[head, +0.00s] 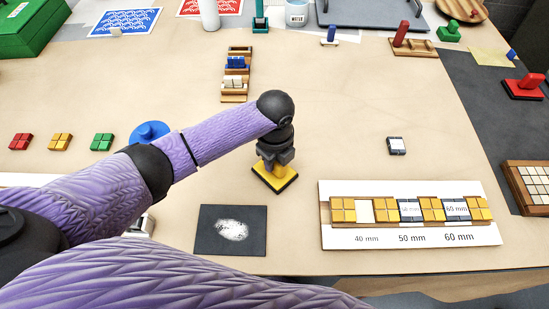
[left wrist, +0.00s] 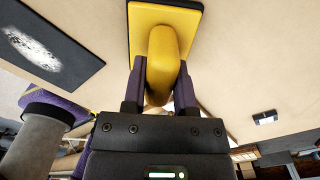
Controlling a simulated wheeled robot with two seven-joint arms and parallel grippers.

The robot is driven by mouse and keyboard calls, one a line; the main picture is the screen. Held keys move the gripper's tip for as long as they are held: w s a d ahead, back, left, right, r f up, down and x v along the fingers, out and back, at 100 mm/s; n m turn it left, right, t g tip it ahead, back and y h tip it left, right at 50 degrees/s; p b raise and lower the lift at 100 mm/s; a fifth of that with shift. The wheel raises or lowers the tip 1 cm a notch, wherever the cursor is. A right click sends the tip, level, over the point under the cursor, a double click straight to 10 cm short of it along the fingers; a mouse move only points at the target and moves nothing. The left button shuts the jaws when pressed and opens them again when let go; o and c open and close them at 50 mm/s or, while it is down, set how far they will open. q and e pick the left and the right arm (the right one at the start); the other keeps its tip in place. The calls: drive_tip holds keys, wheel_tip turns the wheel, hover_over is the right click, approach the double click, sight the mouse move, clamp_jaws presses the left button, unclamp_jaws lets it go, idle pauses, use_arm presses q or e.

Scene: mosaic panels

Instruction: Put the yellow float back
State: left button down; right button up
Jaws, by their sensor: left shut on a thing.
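The yellow float (head: 267,181) is a flat yellow plate with a dark base and a rounded yellow handle. My left gripper (head: 275,158) comes down on it from above, near the middle of the table, and is shut on its handle. In the left wrist view the float (left wrist: 163,50) has its handle between the two fingers of my left gripper (left wrist: 161,83). I cannot tell whether its base touches the table. A pale yellow sheet (head: 491,57) lies bare at the back right. My right gripper is not in view.
A dark square with a white patch (head: 231,246) lies just in front of the float. A labelled white board with tiles (head: 410,240) is at the right front. A small dark block (head: 396,146), a red float (head: 525,88) and a green float (head: 447,33) stand to the right.

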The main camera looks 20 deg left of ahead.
use_arm(q)
drive_tip(key=shift+f, duration=0.1)
drive_tip(key=shift+c, duration=2)
unclamp_jaws()
wheel_tip(320, 180, up, 12)
drive_tip(key=p, duration=0.3)
